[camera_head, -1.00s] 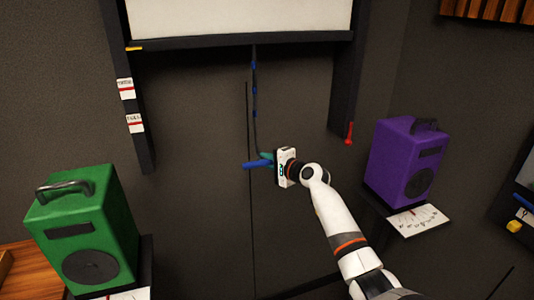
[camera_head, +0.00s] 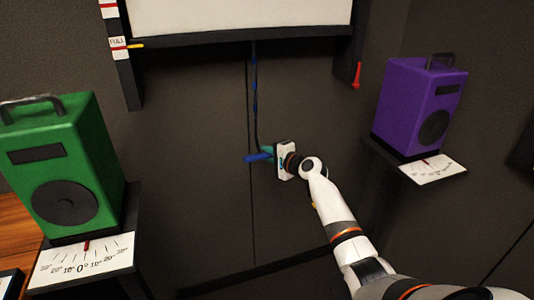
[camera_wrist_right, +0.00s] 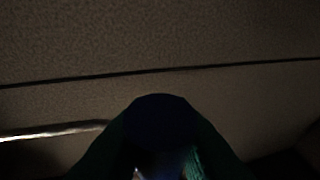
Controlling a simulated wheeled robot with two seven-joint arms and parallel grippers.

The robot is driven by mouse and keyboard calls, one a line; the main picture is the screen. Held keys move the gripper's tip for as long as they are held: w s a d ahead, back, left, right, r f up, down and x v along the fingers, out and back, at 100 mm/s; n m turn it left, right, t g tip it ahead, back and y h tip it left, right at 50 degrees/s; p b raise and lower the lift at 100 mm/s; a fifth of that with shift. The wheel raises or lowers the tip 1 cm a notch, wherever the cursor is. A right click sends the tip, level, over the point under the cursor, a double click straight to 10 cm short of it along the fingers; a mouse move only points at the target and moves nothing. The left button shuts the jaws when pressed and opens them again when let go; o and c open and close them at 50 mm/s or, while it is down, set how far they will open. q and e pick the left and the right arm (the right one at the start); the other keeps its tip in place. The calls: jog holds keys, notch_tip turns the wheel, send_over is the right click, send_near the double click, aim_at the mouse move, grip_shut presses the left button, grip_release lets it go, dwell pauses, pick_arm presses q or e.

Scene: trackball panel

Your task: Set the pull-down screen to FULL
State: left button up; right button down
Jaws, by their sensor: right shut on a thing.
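The pale pull-down screen (camera_head: 240,14) hangs at the top of the head view, with a dark bottom bar (camera_head: 245,38). A yellow pointer (camera_head: 136,46) at the bar's left end is level with the lower white label (camera_head: 118,43) on the left rail; its small lettering is hard to read. A dark cord (camera_head: 254,100) with blue marks runs down from the bar to my right gripper (camera_head: 266,154). The right gripper is shut on a blue handle (camera_head: 254,158), also dark between the fingers in the wrist view (camera_wrist_right: 160,118). My left gripper is out of view.
A green speaker (camera_head: 62,165) stands at left above an angle scale (camera_head: 80,262). A purple speaker (camera_head: 418,105) stands on a shelf at right with another scale (camera_head: 432,168). A red pointer (camera_head: 356,75) hangs at the right rail. The wall below the handle is clear.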

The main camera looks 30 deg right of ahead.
jog(key=c, duration=1.3)
grip_release()
jog(key=v, duration=1.2)
jog(key=shift+p, duration=0.4)
jog(key=shift+f, duration=0.1)
